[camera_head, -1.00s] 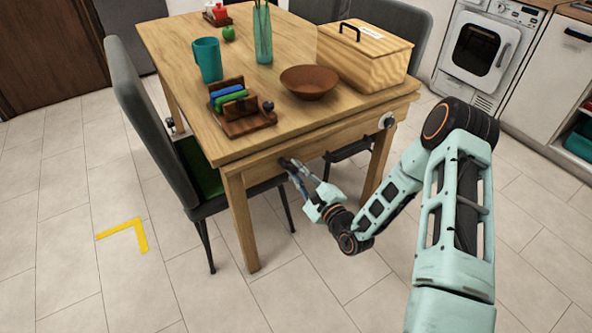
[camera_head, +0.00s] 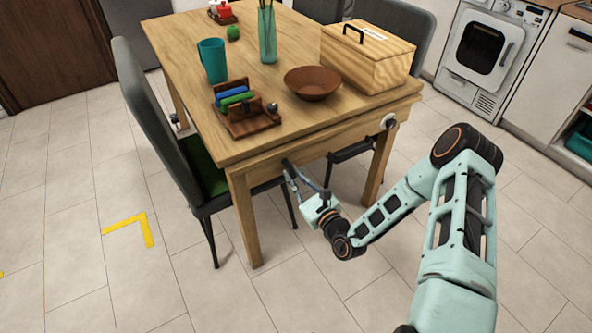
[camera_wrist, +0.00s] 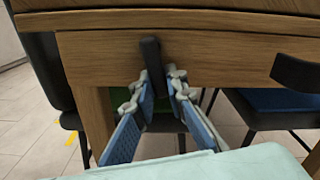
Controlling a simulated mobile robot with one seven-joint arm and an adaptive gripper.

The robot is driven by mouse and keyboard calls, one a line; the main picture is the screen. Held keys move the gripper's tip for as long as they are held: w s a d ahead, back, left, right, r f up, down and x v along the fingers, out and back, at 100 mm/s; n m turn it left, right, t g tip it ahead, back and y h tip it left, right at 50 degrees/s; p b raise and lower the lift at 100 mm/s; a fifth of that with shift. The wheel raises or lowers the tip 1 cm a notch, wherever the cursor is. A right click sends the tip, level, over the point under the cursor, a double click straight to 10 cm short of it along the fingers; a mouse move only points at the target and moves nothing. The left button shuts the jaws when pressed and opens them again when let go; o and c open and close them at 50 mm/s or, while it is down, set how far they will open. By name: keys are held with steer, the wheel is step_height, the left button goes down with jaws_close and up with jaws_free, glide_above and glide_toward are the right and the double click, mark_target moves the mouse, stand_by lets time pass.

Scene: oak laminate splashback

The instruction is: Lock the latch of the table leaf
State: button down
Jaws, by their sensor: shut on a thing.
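The wooden table (camera_head: 262,112) has a leaf edge and an apron below it along its near side. A short dark lever, which looks like the latch (camera_wrist: 151,62), hangs nearly upright on the apron in the wrist view. Its lower end lies between the fingertips of my gripper (camera_wrist: 158,84). In the head view my gripper (camera_head: 290,170) reaches the apron near the left front leg and is shut on the lever. The fingertips partly hide the lever's lower end there.
A grey chair (camera_head: 150,120) stands close on the left. A round light knob (camera_head: 388,121) sits at the right corner. The front floor is clear.

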steer(key=shift+s+a+m+p, duration=0.2)
steer(key=shift+m+p, duration=0.15)
steer(key=shift+m, duration=0.4)
steer(key=shift+s+a+m+p, duration=0.1)
steer(key=shift+a+m+p, duration=0.2)
steer(key=shift+m, duration=0.45)
steer(key=c, duration=1.9)
jaws_free()
steer(key=shift+c, duration=0.2)
steer(key=shift+d, duration=0.1)
steer(key=v, duration=1.2)
steer(key=shift+f, duration=0.1)
